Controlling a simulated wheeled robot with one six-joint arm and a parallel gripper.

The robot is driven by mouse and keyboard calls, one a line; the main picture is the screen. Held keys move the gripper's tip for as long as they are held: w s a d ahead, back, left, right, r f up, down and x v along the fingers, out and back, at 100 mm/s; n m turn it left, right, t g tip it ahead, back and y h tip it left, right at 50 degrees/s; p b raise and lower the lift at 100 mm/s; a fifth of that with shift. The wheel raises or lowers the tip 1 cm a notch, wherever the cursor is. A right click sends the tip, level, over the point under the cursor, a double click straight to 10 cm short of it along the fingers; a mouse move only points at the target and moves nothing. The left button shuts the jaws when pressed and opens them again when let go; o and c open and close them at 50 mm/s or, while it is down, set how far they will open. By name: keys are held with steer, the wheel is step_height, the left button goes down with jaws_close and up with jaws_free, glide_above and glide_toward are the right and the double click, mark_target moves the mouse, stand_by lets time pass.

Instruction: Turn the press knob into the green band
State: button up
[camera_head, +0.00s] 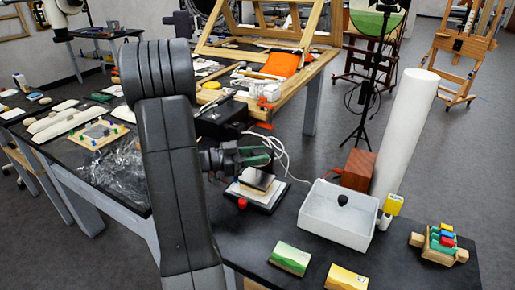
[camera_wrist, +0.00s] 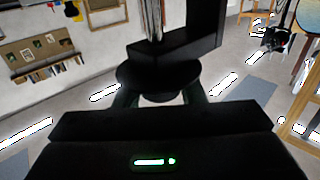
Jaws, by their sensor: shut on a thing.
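The small press (camera_head: 265,190) stands on the dark bench in the head view, with a dark plate above a pale stack and a red part (camera_head: 242,203) at its front left. My gripper (camera_head: 262,157) is over the press, its fingers partly hidden. In the wrist view my gripper (camera_wrist: 158,98) has one finger on each side of a dark round knob (camera_wrist: 158,77), closed on it. A black block and a shiny metal post rise beyond the knob. I cannot make out a green band or the knob's pointer in either view.
A white open box (camera_head: 338,215) with a dark knobbed thing inside stands right of the press. A reddish-brown block (camera_head: 358,169) and a tall white roll (camera_head: 405,130) stand behind it. Green and yellow cards (camera_head: 290,258) lie in front. White cables run behind the press.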

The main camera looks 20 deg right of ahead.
steer(key=m+g, duration=0.1)
steer(key=g, duration=0.1)
steer(key=m+g+y+p, duration=0.1)
steer(key=g, duration=0.1)
steer(key=shift+w+r+m, duration=0.1)
steer(key=shift+r+m, duration=0.1)
steer(key=shift+m, duration=0.2)
steer(key=m+g+y+p, duration=0.1)
steer(key=g+p, duration=0.1)
steer(key=shift+r+m+g+p, duration=0.1)
steer(key=shift+m+g+p, duration=0.2)
steer(key=shift+p, duration=0.05)
steer(key=m+g+y+p, duration=0.1)
steer(key=g+p, duration=0.1)
steer(key=p, duration=0.2)
steer(key=shift+r+m+y, duration=0.15)
steer(key=shift+m+y, duration=0.15)
steer(key=shift+m, duration=0.1)
steer(key=shift+g+p, duration=0.3)
steer(key=shift+p, duration=0.45)
steer(key=m+y+p, duration=0.1)
steer(key=p, duration=0.1)
steer(key=shift+g+p, duration=0.4)
steer(key=shift+f+m+g+y+p, duration=0.3)
steer(key=shift+g+p, duration=0.1)
steer(key=shift+p, duration=0.3)
steer(key=o, duration=1)
